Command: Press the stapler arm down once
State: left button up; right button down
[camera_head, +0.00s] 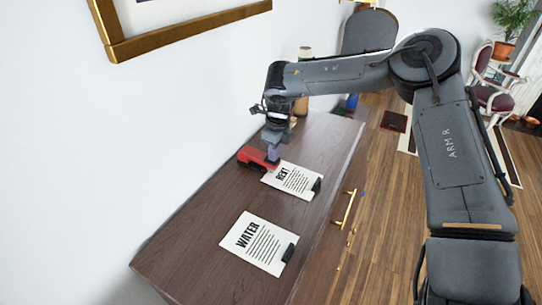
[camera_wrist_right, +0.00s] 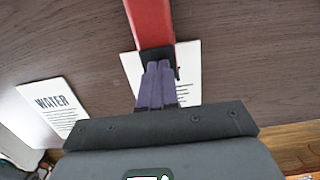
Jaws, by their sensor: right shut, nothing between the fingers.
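A red stapler (camera_head: 253,158) lies on the dark wooden cabinet top, its right end on or beside the sheet marked RENT (camera_head: 293,180). In the right wrist view the stapler (camera_wrist_right: 152,22) runs up from the fingertips to the top edge. My right gripper (camera_head: 273,155) points down at the stapler's right end, its purple fingers shut with nothing between them. In the right wrist view its fingertips (camera_wrist_right: 159,66) meet or overlap the stapler's near end. I cannot tell whether they touch it. My left gripper is in neither view.
A sheet marked WATER (camera_head: 258,243) with a black clip lies nearer on the cabinet top (camera_head: 190,255). The RENT sheet also has a black clip (camera_head: 317,185). A white wall stands along the left, and several small items stand at the far end. The near top is mostly clear.

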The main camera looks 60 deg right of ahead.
jog(key=shift+s+r+p, duration=0.2)
jog(key=shift+r+p, duration=0.1)
jog(key=shift+r, duration=0.05)
jog(key=shift+s+r+p, duration=0.35)
jog(key=shift+s+p, duration=0.4)
jog(key=shift+s, duration=0.15)
jog(key=shift+s+f, duration=0.1)
jog(key=shift+s, duration=0.3)
jog(key=shift+r, duration=0.45)
notch_tip(320, 180, up, 10)
jog(key=s, duration=0.1)
